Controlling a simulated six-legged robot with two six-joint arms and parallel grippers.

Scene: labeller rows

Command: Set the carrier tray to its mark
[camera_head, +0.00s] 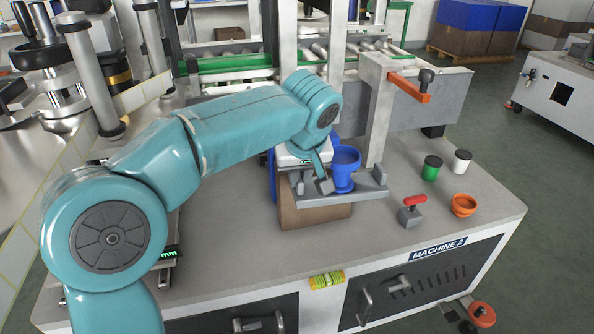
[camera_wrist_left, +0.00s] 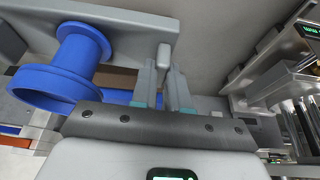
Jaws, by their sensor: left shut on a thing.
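The carrier tray appears to be the grey flat piece (camera_head: 362,194) with a blue flanged cup (camera_head: 344,170) upright on it, over the machine's bench top. In the left wrist view the tray (camera_wrist_left: 118,25) crosses the top left, with the blue cup (camera_wrist_left: 60,85) beside the fingers. My left gripper (camera_head: 322,182) is shut on the tray's small upright grip (camera_wrist_left: 163,56), which shows between the fingers (camera_wrist_left: 165,80). A brown block (camera_head: 315,214) shows just below the tray; I cannot tell whether they touch. I cannot make out the mark. My right gripper is not in view.
A grey post (camera_head: 378,115) with an orange bar (camera_head: 409,87) rises behind. The bench front right (camera_head: 450,228) is clear.

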